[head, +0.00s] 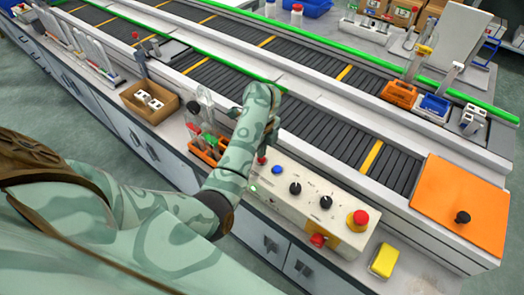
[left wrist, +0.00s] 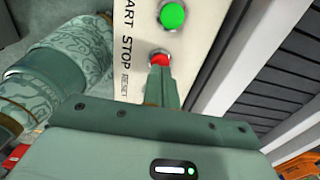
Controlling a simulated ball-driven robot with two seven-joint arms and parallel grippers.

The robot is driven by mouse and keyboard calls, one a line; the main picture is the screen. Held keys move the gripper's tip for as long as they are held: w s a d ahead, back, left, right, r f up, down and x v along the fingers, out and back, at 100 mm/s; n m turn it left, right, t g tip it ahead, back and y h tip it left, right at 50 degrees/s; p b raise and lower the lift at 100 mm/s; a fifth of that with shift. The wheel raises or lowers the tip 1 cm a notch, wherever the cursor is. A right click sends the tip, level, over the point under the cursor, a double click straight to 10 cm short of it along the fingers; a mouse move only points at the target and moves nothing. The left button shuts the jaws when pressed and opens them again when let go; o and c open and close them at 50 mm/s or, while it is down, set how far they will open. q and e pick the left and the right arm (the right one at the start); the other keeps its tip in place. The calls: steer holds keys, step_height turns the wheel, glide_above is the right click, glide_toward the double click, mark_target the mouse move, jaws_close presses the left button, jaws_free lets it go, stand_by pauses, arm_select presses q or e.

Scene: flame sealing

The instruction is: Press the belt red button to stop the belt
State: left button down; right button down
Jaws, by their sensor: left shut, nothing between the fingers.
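The red button (left wrist: 158,59) sits on the cream control panel (left wrist: 135,62) beside the word STOP in the left wrist view. My left gripper (left wrist: 160,75) is shut and empty, with its fingertips over the lower part of this button. I cannot tell whether they touch or press it. A green button (left wrist: 172,16) lies beyond it near the word START. In the head view, my left forearm hides part of the control panel (head: 290,211) and most of the gripper. The belt (head: 310,120) runs behind the panel. My right gripper is not in view.
A red mushroom knob (head: 358,219), black dials (head: 326,202) and a blue button (head: 276,170) are on the same panel. An orange tray with tubes (head: 205,150) stands close to my left arm. A yellow block (head: 384,260) lies to the panel's right.

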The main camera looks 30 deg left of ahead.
arm_select(q)
steer(key=shift+f+b, duration=0.7)
steer(key=shift+f, duration=0.2)
steer(key=shift+r, duration=0.15)
step_height(320, 180, up, 8)
steer(key=p, duration=0.6)
steer(key=shift+p, duration=0.35)
stand_by(0.4)
